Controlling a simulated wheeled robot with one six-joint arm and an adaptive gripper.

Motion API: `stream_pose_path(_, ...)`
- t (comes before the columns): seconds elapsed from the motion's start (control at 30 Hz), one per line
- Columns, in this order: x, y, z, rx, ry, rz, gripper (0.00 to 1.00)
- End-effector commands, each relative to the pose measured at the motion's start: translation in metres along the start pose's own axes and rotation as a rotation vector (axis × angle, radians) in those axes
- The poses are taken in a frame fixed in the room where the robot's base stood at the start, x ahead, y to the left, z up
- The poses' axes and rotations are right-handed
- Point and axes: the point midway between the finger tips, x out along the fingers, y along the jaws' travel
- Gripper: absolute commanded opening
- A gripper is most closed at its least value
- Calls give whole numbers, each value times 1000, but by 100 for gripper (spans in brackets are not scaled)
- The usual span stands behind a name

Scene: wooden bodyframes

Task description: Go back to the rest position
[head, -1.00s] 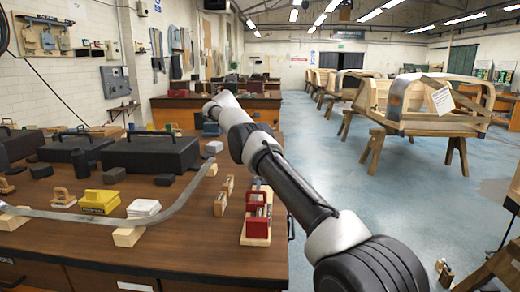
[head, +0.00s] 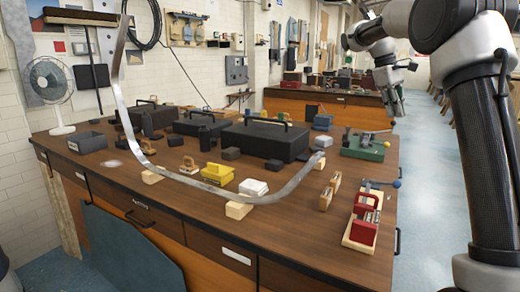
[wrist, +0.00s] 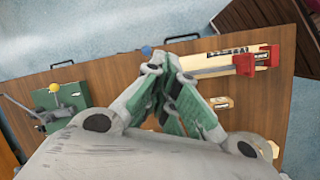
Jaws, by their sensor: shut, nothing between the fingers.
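My gripper (head: 398,105) hangs at the upper right of the head view, pointing down, above and beyond the right end of the wooden workbench (head: 300,220). In the wrist view my gripper (wrist: 163,62) has its green-padded fingers drawn together at the tips, with nothing seen between them. The bench top (wrist: 120,75) lies below it. My arm rises at the right of the head view and bends over toward the bench. The fingertips are small and partly unclear in the head view.
A red vise on a pale board (head: 361,228) and a green-based device (head: 365,149) stand near the bench's right edge. Black cases (head: 264,140), a yellow block (head: 217,173) and a curved metal strip (head: 185,180) occupy the bench. Blue floor (head: 420,200) is open at right.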

Motion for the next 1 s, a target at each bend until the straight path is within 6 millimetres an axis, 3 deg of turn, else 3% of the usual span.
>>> stream_pose_path(0.1, -16, -34, 50, 81, 96, -5, 0)
stream_pose_path(0.27, -13, -87, 112, 202, 224, -25, 0)
stream_pose_path(0.37, 0, -125, 150, 281, 300, -45, 0)
stream_pose_path(0.5, 31, -178, 195, 397, 406, -82, 0)
stream_pose_path(0.73, 92, -245, 239, 550, 533, -141, 0)
stream_pose_path(0.83, 108, -259, 246, 586, 559, -157, 0)
stream_pose_path(1.0, 116, -266, 249, 605, 573, -166, 0)
